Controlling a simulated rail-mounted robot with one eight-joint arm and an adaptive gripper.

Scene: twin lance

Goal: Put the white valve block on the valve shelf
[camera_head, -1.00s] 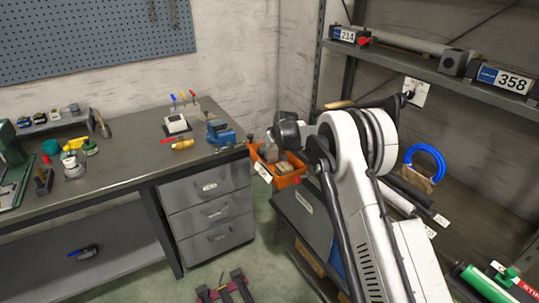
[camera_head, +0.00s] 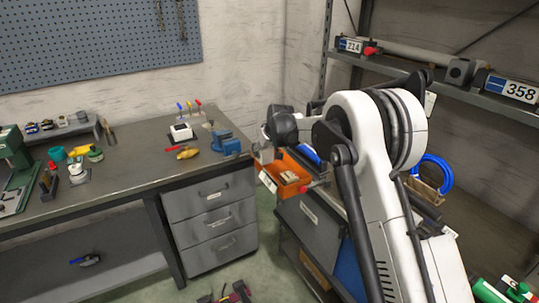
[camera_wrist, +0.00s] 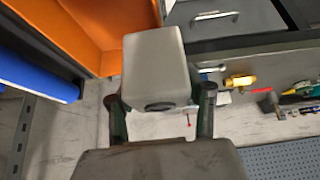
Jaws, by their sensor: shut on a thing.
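My gripper (camera_wrist: 162,112) is shut on a pale grey-white block (camera_wrist: 155,60), probably the white valve block. The block has a dark round opening on its lower side in the wrist view, with one finger at each side. In the head view the gripper is mostly hidden by my arm, near the orange bin's left side. A small raised grey shelf (camera_head: 55,133) stands at the back left of the bench with several small blocks on it. It may be the valve shelf; no label is readable.
The orange bin (camera_head: 292,187) holds a small pale thing and sits beside the grey-topped bench (camera_head: 125,160). A white tool holder (camera_head: 181,133), blue vise (camera_head: 227,144) and yellow item (camera_head: 187,153) stand near the bench's right end.

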